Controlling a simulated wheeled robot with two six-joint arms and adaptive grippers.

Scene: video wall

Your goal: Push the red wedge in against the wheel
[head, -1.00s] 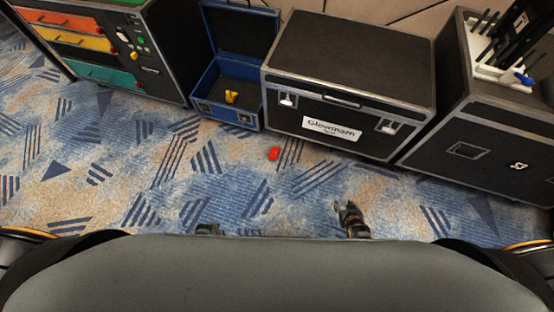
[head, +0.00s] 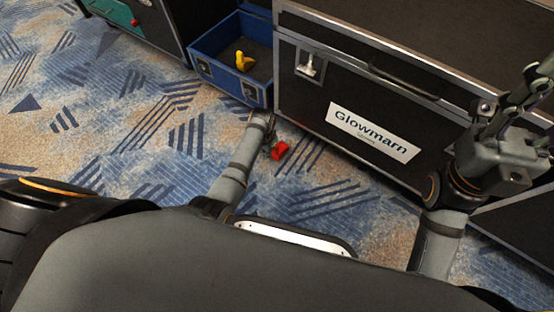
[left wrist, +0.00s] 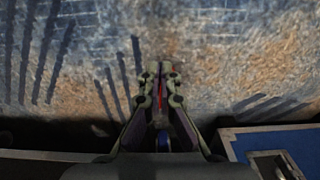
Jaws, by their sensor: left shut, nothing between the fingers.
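The red wedge (head: 280,151) lies on the carpet in front of the black Glowmarn case (head: 345,125), near its left end. My left gripper (head: 270,142) is low by the floor, just left of the wedge in the head view; whether they touch is unclear. In the left wrist view the left gripper (left wrist: 160,70) has its fingers together and empty. A thin strip of red shows between the finger linkages there, with most of the wedge hidden. I cannot make out the wheel for certain. My right gripper (head: 515,125) is raised at the right; its fingertips are unclear.
An open blue case (head: 215,82) with a yellow object (head: 243,61) inside stands left of the Glowmarn case. A dark cabinet with a teal drawer (head: 120,12) is at the upper left. Patterned carpet at the left is clear.

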